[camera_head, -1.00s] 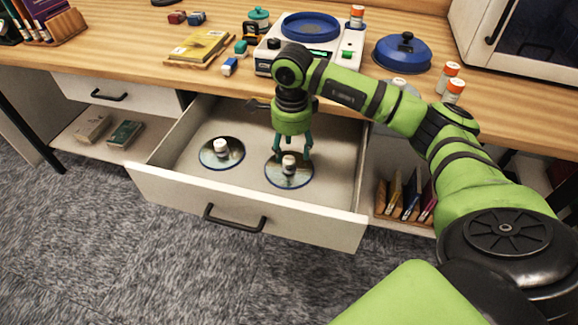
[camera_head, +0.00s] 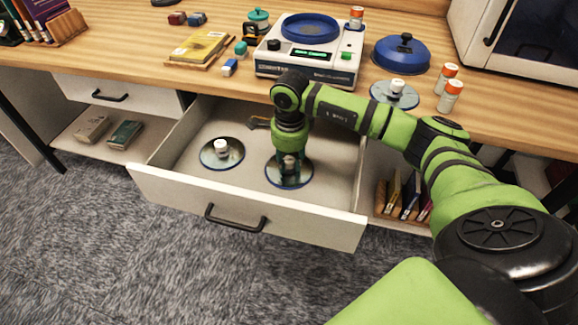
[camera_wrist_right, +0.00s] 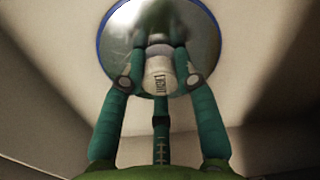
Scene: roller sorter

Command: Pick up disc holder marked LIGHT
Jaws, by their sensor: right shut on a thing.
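A disc holder with a shiny, blue-rimmed disc (camera_head: 300,178) lies in the right part of the open drawer. Its pale upright knob shows in the right wrist view (camera_wrist_right: 158,82) with dark lettering that appears to read LIGHT. My right gripper (camera_head: 289,165) points down over it, with its fingers shut on the knob. The fingers partly hide the knob in the head view. The disc appears to rest on the drawer floor. A second disc holder (camera_head: 222,154) lies apart to the left in the same drawer. My left gripper is not in view.
The drawer front (camera_head: 245,208) and walls surround both holders. A third disc holder (camera_head: 395,94) stands on the table beside the blue lid (camera_head: 402,54). A white machine (camera_head: 308,62) sits behind my right wrist. Orange-capped bottles (camera_head: 450,97) stand at the right.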

